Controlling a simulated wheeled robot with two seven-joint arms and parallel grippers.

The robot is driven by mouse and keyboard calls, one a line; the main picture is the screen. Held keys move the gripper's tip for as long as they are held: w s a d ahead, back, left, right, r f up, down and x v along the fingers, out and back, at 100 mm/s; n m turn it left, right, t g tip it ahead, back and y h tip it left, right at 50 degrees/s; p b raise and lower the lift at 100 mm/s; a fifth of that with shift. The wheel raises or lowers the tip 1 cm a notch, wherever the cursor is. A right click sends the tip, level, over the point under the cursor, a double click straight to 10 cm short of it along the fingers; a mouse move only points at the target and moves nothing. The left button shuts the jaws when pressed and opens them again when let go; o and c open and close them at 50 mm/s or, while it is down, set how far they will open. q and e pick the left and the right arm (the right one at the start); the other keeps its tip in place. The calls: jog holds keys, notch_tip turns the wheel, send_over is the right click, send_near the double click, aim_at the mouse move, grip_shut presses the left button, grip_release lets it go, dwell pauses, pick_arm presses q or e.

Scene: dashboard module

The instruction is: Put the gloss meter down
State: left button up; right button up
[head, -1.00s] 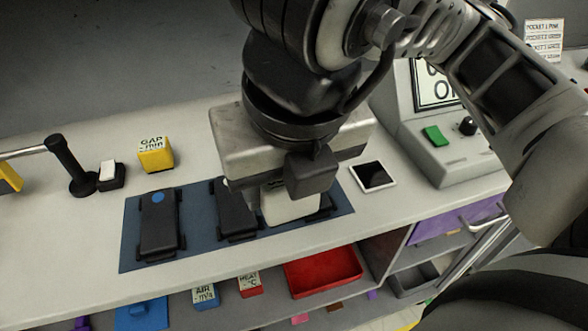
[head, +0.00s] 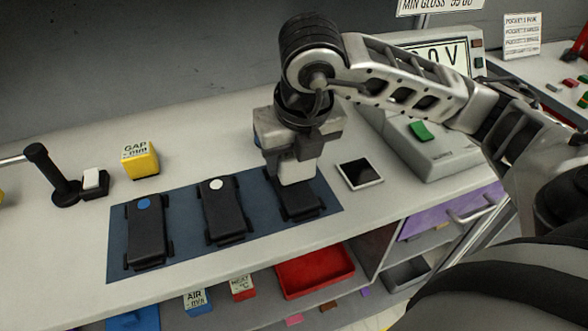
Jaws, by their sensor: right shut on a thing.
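My right gripper (head: 293,160) is shut on a white block, which I take to be the gloss meter (head: 297,173). The gripper points down and the meter shows below its jaws. In the picture the meter overlaps the far part of the rightmost dark module (head: 302,205) on the blue mat (head: 190,257); I cannot tell whether it touches the module. A framed black tile (head: 359,173) lies on the bench to the right of the mat, apart from the meter. My left gripper is not in view.
Two more dark modules lie on the mat, one with a blue dot (head: 148,235) and one with a white dot (head: 222,212). A yellow GAP block (head: 140,160) and a black post (head: 52,175) stand left. A console (head: 440,150) stands right. A red tray (head: 315,272) sits below.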

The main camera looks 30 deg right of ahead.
aim_at(294, 172)
jog(key=x, duration=0.3)
jog(key=shift+s+d+f+p, duration=0.15)
jog(key=shift+s+f+p, duration=0.05)
jog(key=shift+s+p, duration=0.1)
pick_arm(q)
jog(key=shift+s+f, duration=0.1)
pick_arm(e)
jog(key=shift+w+f, duration=0.1)
jog(key=shift+f, duration=0.05)
jog(key=shift+f+b, duration=0.25)
jog(key=shift+b, duration=0.15)
jog(key=o, duration=1.1)
jog(key=shift+r, duration=0.1)
jog(key=shift+o, duration=0.2)
